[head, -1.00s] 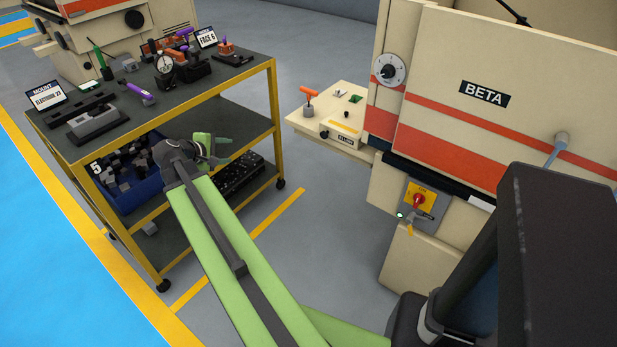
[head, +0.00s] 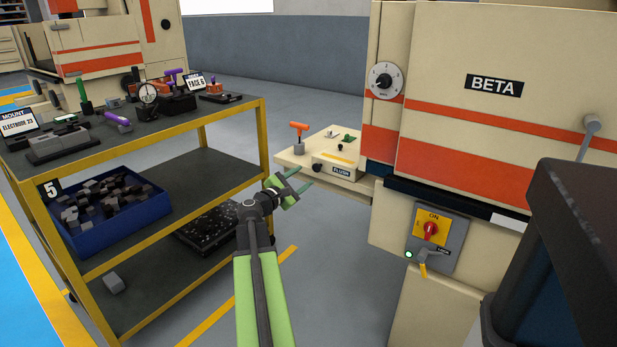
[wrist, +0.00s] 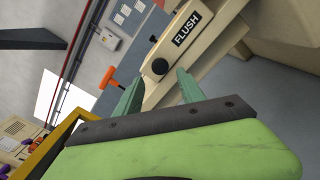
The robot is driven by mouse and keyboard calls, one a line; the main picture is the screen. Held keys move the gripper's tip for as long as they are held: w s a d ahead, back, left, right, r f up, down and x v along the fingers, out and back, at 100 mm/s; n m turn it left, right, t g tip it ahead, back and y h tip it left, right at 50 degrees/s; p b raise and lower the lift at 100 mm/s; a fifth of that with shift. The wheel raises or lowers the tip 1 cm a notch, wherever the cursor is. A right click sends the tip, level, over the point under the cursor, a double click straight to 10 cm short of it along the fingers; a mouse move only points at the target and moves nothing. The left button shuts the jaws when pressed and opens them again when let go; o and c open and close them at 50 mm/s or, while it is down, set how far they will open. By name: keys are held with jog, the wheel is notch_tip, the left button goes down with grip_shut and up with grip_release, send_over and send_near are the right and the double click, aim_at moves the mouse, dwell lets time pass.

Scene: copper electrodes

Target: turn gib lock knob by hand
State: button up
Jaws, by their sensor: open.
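No knob is labelled as the gib lock, so I cannot tell which one it is. A round black knob (head: 317,167) sits on the front of the cream ledge (head: 352,186) beside the FLUSH label. It also shows in the wrist view (wrist: 160,67), between and beyond my fingertips. A dial with a dark centre knob (head: 385,81) is on the BETA machine's upper face, and a small dark knob (head: 340,147) is on the ledge top. My gripper (head: 299,180) is open and empty, in front of and below the ledge; its green fingers (wrist: 160,84) point toward it.
An orange-handled tool (head: 299,130) stands on the ledge's left end. The BETA machine (head: 450,130) has a red switch (head: 430,230) low on its front. A yellow-framed trolley (head: 225,190) stands left of my arm. Open floor lies between.

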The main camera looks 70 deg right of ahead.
aim_at(316, 168)
jog(key=shift+x, duration=3.35)
jog(key=c, duration=1)
